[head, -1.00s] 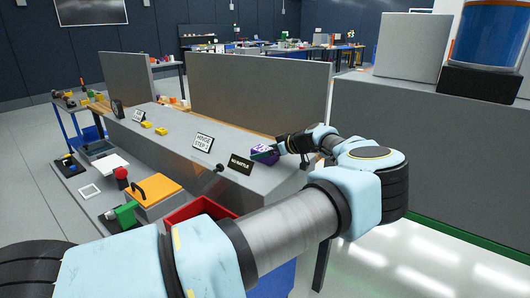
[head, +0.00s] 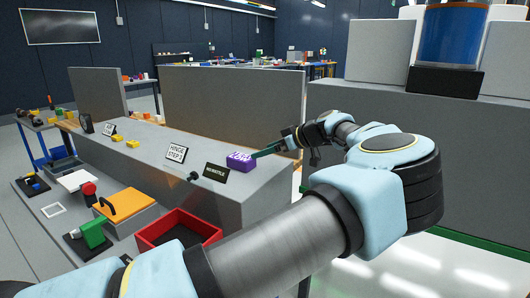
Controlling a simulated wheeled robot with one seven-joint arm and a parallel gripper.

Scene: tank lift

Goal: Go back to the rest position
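My arm stretches from the bottom of the head view up to the right, then bends back left over the grey bench (head: 255,192). A purple block (head: 240,161) with white marking sits on the bench top just left of the fingertips. The tips look close to its upper right edge; I cannot tell whether they touch it. The fingers are small and seen from the side, so their opening does not show.
Two signs, "HINGE STEP 2" (head: 176,153) and a black one (head: 215,172), stand on the bench. A red tray (head: 178,229), an orange box (head: 125,206) and a green device (head: 92,234) are on the lower shelf. A blue tank (head: 453,36) stands right. Open floor (head: 440,270) shows at lower right.

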